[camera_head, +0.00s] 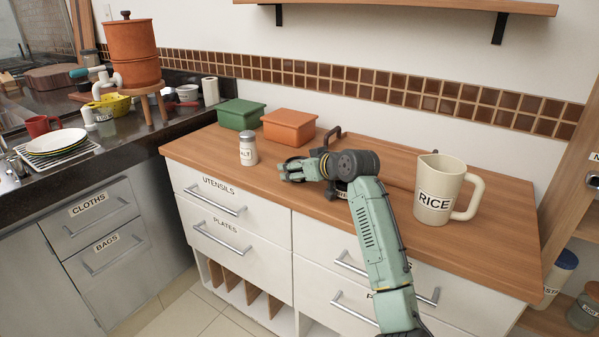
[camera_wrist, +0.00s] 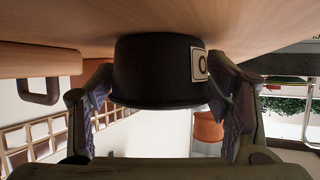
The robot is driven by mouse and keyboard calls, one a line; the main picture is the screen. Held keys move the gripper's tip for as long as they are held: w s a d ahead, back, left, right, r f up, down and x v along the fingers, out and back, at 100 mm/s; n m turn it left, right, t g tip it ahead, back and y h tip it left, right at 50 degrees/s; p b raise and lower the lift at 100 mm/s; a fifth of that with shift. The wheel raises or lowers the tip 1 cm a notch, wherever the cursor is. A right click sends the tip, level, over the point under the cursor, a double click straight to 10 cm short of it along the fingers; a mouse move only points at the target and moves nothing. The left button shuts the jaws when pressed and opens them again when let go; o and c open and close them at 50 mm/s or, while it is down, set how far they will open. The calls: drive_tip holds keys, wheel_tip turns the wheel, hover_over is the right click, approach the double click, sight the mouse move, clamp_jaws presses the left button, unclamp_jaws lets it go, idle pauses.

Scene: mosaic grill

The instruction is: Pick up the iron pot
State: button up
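The iron pot (camera_wrist: 155,75) is black and round with a pale label on its right side. The wrist view appears upside down, with the counter at the top and the pot against it. My gripper (camera_wrist: 162,78) is open, with one finger on each side of the pot; I cannot tell whether the pads touch it. In the head view my gripper (camera_head: 289,171) is low over the wooden counter, pointing left. There the pot is mostly hidden by my arm; only a dark patch and a bit of label show beneath the wrist.
A salt jar (camera_head: 248,150) stands just left of my gripper. Green (camera_head: 241,115) and orange (camera_head: 289,126) lidded boxes are at the back. A dark handle (camera_head: 333,134) is behind my wrist. A rice pitcher (camera_head: 433,190) stands to the right. The wooden counter (camera_head: 490,265) is clear at front right.

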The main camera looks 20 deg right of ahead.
drive_tip(key=c, duration=1)
